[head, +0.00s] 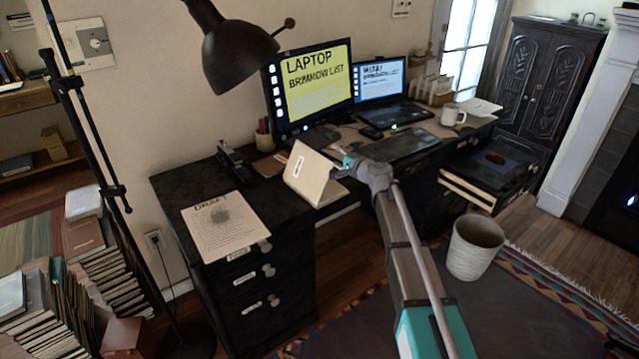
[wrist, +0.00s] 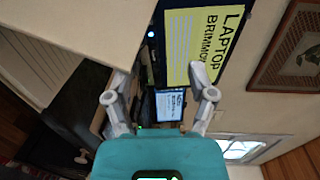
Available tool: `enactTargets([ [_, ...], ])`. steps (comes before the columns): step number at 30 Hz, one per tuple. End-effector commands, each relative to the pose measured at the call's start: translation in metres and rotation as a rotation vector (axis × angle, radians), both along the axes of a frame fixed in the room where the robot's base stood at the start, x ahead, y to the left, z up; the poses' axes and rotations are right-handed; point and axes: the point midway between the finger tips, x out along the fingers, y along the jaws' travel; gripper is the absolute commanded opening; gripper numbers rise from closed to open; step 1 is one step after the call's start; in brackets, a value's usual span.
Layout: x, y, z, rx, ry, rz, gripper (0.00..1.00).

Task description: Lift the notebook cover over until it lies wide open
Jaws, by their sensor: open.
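The notebook (head: 307,178) sits at the front edge of the black desk. Its tan cover, with a small white label, stands raised and tilted, its outer face toward the head camera. A lighter part of the notebook shows low behind the cover's right side. My gripper (head: 346,163) is just right of the cover, partly hidden by my wrist. In the wrist view, my gripper (wrist: 160,88) has its fingers spread with nothing between them. A broad tan panel of the notebook (wrist: 90,25) fills the upper left there, beside the left finger. Contact cannot be told.
A monitor (head: 309,84), laptop (head: 379,98), keyboard (head: 400,145) and mug (head: 450,115) stand behind and right. A black lamp (head: 235,48) overhangs the desk. A draft sheet (head: 226,224) lies left of the notebook, with some bare desktop between. A bin (head: 474,248) stands on the floor.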

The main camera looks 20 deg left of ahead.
Motion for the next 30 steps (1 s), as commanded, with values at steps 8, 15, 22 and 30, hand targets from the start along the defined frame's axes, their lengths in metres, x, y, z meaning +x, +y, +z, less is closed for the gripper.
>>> enactTargets([
  [8,0.000,0.000,0.000,0.000,0.000,0.000,0.71],
  [15,-0.005,0.003,0.003,0.000,0.000,0.001,0.71],
  [22,-0.013,0.010,0.008,0.000,0.000,0.001,0.71],
  [30,-0.018,0.013,0.010,0.000,0.000,0.000,0.71],
])
